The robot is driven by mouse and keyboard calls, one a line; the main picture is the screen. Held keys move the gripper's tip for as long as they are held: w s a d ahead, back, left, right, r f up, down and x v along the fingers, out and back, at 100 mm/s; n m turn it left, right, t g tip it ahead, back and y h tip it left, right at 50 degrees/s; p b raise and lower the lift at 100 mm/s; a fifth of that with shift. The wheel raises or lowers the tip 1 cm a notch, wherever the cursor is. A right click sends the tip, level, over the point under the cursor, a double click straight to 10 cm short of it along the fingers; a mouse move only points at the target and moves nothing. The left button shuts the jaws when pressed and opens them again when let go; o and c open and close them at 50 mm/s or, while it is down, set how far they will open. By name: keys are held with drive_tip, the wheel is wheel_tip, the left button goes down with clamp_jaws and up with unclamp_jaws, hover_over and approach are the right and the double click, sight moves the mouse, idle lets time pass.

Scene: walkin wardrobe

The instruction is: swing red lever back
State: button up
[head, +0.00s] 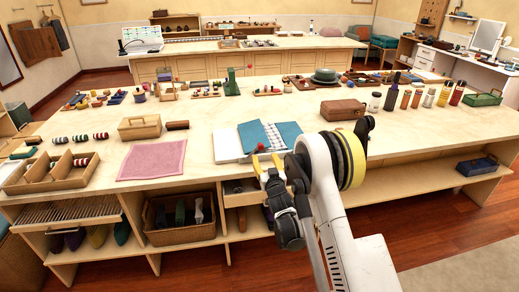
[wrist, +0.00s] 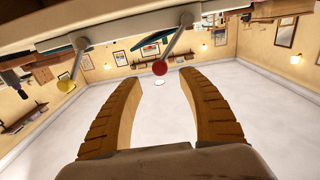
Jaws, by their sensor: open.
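The red lever shows in the wrist view as a red ball knob (wrist: 160,68) on a thin grey rod, which slants up and right to a pale bar. In the wrist view my gripper (wrist: 158,78) is open, with one ribbed finger on each side of the knob's line. The knob appears level with the fingertips, with gaps on both sides; its exact depth is unclear. In the head view the red knob (head: 261,147) shows just above my gripper (head: 266,160), at the table's front edge. The lever's rod and base are hidden there.
A second lever with a yellow knob (wrist: 66,85) stands to the left in the wrist view. A pink cloth (head: 153,160) and a brown case (head: 342,110) lie on the wooden table (head: 205,122).

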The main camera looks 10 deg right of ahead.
sight(261, 149)
drive_tip(key=w+b, duration=0.2)
drive_tip(key=w, duration=0.6)
drive_tip(key=shift+w, duration=0.15)
clamp_jaws()
